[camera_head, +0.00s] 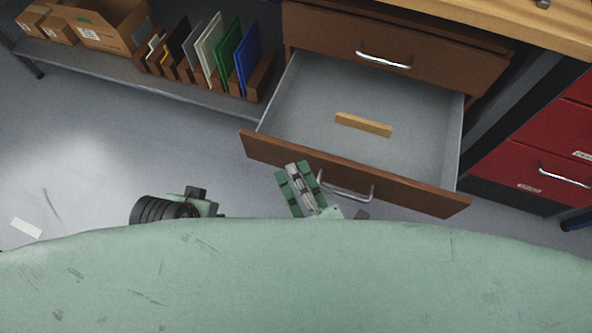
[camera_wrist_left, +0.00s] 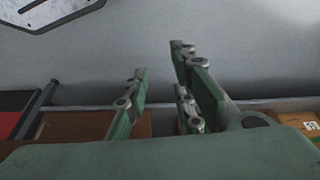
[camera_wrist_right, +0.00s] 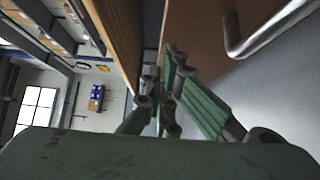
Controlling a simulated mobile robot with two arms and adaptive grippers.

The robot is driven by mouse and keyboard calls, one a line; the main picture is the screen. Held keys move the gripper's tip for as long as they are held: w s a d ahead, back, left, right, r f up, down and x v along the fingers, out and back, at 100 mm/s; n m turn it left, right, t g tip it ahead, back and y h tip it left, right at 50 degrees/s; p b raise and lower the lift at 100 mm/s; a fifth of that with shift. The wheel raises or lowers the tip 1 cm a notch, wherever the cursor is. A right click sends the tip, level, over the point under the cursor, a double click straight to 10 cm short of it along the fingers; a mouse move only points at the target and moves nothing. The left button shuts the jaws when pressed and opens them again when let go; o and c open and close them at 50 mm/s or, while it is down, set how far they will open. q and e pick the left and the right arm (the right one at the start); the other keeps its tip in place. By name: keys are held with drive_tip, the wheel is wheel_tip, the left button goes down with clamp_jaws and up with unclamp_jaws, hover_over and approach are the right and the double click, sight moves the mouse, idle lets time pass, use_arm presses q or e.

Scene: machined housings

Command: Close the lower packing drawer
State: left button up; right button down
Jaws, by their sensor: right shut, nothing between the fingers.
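The lower packing drawer (camera_head: 290,110) is pulled well out, its grey inside showing. Its brown front (camera_head: 410,190) carries a silver bar handle (camera_head: 345,190), which also shows in the right wrist view (camera_wrist_right: 262,32). My right gripper (camera_head: 291,170) is shut and empty at the outer side of the drawer front, left of the handle. Whether it touches the front I cannot tell. In the right wrist view its fingertips (camera_wrist_right: 170,58) are close together beside the brown panel. My left gripper (camera_wrist_left: 160,65) is open and empty; in the head view only part of its arm shows.
A yellow-brown strip (camera_head: 363,125) lies in the drawer. A closed upper drawer (camera_head: 330,38) sits above. At left, a low shelf (camera_head: 190,95) holds cardboard boxes (camera_head: 105,28) and upright panels (camera_head: 225,55). A red drawer cabinet (camera_head: 530,160) stands right. Floor at left is mostly clear.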

use_arm(q)
drive_tip(key=shift+r, duration=0.1)
use_arm(e)
drive_tip(key=shift+w+d, duration=0.1)
drive_tip(key=shift+w, duration=0.2)
